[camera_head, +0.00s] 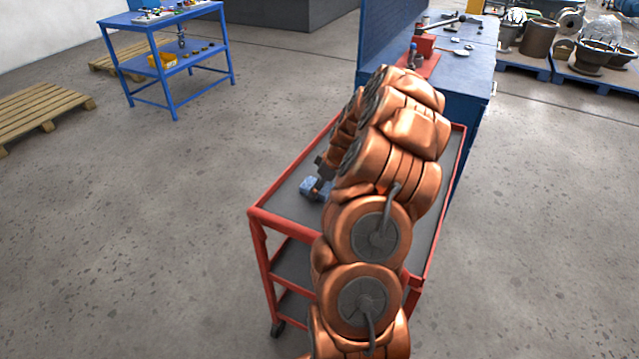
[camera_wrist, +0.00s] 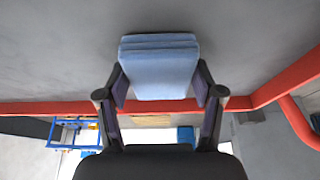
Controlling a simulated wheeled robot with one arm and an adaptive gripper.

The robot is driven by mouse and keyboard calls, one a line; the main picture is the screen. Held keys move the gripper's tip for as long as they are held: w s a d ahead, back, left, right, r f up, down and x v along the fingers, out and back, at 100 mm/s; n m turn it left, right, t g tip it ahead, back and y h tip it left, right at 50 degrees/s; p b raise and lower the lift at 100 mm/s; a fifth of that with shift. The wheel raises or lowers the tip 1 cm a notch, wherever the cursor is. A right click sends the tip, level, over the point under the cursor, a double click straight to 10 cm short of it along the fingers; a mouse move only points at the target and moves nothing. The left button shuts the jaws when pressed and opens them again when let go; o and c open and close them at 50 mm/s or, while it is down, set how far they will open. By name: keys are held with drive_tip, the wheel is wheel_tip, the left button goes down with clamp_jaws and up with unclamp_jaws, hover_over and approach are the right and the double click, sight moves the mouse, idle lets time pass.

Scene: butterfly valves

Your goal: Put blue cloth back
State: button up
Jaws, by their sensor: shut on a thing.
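The blue cloth (camera_wrist: 158,70) is a folded, light blue stack between the two fingers of my gripper (camera_wrist: 160,90) in the wrist view. My gripper is shut on it, with a finger against each side. In the head view the blue cloth (camera_head: 314,187) shows small at the left part of the red cart's grey top (camera_head: 285,205), beside my dark gripper (camera_head: 322,176). It is at or just above that surface; I cannot tell whether it touches. My copper-coloured arm hides much of the cart top.
The cart has a raised red rim (camera_head: 300,227) and lower shelves (camera_head: 290,265). A blue workbench (camera_head: 465,75) with a red vise (camera_head: 425,48) stands behind it. A blue table (camera_head: 175,58) and wooden pallets (camera_head: 40,112) stand at the left. Open floor (camera_head: 150,230) lies left of the cart.

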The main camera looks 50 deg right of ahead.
drive_tip(key=shift+f, duration=0.15)
drive_tip(key=o, duration=1.1)
